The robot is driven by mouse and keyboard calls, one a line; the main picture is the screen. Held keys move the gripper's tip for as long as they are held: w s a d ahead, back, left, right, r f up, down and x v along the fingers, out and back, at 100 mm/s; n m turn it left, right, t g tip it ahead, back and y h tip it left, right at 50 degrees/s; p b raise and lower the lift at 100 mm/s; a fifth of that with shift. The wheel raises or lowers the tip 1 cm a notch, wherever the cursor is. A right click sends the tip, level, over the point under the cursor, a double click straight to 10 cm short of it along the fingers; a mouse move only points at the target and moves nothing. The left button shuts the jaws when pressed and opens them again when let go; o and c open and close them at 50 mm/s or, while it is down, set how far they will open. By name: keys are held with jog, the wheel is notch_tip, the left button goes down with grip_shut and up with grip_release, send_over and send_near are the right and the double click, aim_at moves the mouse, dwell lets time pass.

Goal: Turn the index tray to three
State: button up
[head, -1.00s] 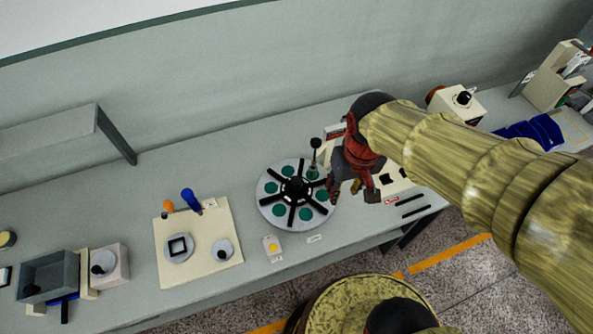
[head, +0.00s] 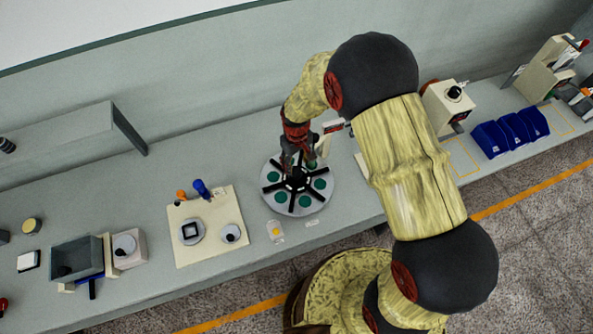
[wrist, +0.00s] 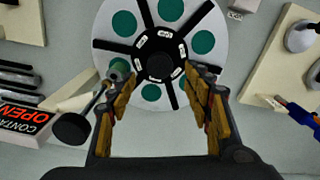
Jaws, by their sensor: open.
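The index tray (head: 325,196) is a round pale disc with green round pads and black spokes meeting at a black hub. It lies on the bench near the middle of the head view. In the wrist view the tray (wrist: 186,18) fills the upper middle, with small white labels around its black hub (wrist: 160,66); their numbers are too small to read. My gripper (head: 296,168) is over the back part of the tray, close to the hub. In the wrist view my gripper (wrist: 162,88) is open and empty, its fingers on either side below the hub. Contact with the tray cannot be told.
A dark-knobbed post (wrist: 72,128) stands close beside my left finger in the wrist view, near a red and black sign (wrist: 22,120). A beige board (head: 232,252) with round fixtures lies left of the tray. Blue bins (head: 490,138) stand at the right.

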aim_at(296, 171)
notch_tip(296, 171, down, 7)
jog(key=shift+p, duration=0.35)
jog(key=shift+c, duration=0.5)
jog(key=c, duration=1.1)
grip_shut()
